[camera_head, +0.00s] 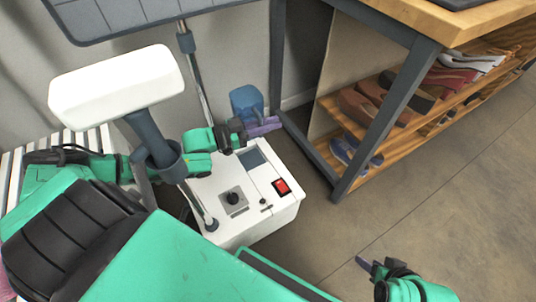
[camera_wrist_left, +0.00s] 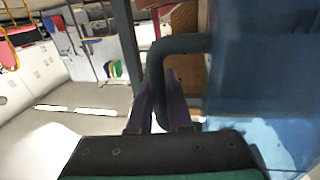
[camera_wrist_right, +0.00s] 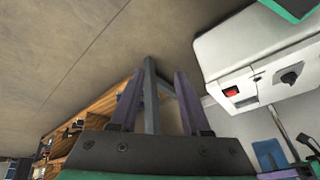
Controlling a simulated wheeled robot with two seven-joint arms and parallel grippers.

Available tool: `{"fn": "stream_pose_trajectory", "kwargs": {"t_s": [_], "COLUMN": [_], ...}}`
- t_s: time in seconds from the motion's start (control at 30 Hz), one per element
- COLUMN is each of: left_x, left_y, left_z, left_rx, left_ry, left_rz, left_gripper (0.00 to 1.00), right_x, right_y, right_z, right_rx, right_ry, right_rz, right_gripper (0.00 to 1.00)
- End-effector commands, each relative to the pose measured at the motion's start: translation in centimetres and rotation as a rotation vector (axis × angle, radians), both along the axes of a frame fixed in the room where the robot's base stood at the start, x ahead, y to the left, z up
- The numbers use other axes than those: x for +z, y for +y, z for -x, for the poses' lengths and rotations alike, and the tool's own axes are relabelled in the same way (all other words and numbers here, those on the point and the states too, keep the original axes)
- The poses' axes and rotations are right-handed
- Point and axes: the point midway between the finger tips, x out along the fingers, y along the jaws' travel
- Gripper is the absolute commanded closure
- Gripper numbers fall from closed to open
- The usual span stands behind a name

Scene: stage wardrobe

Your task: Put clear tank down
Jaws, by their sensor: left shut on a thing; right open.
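The clear tank (camera_head: 246,98) is a bluish see-through container just behind the white steamer base (camera_head: 255,205) in the head view. In the left wrist view the tank (camera_wrist_left: 265,80) fills the right side, with a dark looped handle (camera_wrist_left: 185,45) on its left. My left gripper (camera_head: 264,127) is shut on this handle, in front of the tank. The tank's underside is hidden in the head view, so I cannot tell whether it touches anything. The tank also shows small in the right wrist view (camera_wrist_right: 270,155). My right gripper (camera_head: 367,264) is open and empty above the floor.
The white base has a dial (camera_head: 233,199) and a red switch (camera_head: 281,186), and a pole rises from it. A wooden-topped table (camera_head: 425,22) with grey legs and shelves of shoes stands at the right. The floor (camera_head: 440,200) at lower right is clear.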

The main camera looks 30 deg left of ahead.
Motion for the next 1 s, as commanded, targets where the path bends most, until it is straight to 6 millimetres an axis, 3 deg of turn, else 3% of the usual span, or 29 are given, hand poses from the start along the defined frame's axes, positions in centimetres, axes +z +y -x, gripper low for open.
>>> {"fn": "stream_pose_trajectory", "kwargs": {"t_s": [0.03,0.2,0.6,0.83,1.0], "left_x": [-1.0,-3.2,-8.7,-11.2,-14.5], "left_y": [0.0,0.0,0.0,0.0,0.0], "left_z": [-0.1,-0.1,-0.1,-0.1,-0.1], "left_rx": [0.0,0.0,-0.001,0.0,0.0], "left_ry": [-0.003,-0.004,-0.004,-0.004,-0.003], "left_rz": [-0.001,0.0,0.0,0.0,0.0], "left_gripper": [1.0,1.0,1.0,1.0,1.0], "right_x": [-1.1,-2.9,-5.4,-6.4,-8.7], "right_y": [0.9,3.7,8.9,9.6,9.7], "right_z": [-0.3,-1.7,-2.5,-2.4,-2.4], "right_rx": [0.007,0.017,-0.024,-0.051,-0.065], "right_ry": [-0.034,-0.17,-0.472,-0.551,-0.573], "right_rz": [-0.024,-0.119,-0.353,-0.409,-0.424], "right_gripper": [0.53,0.53,0.53,0.53,0.53]}}
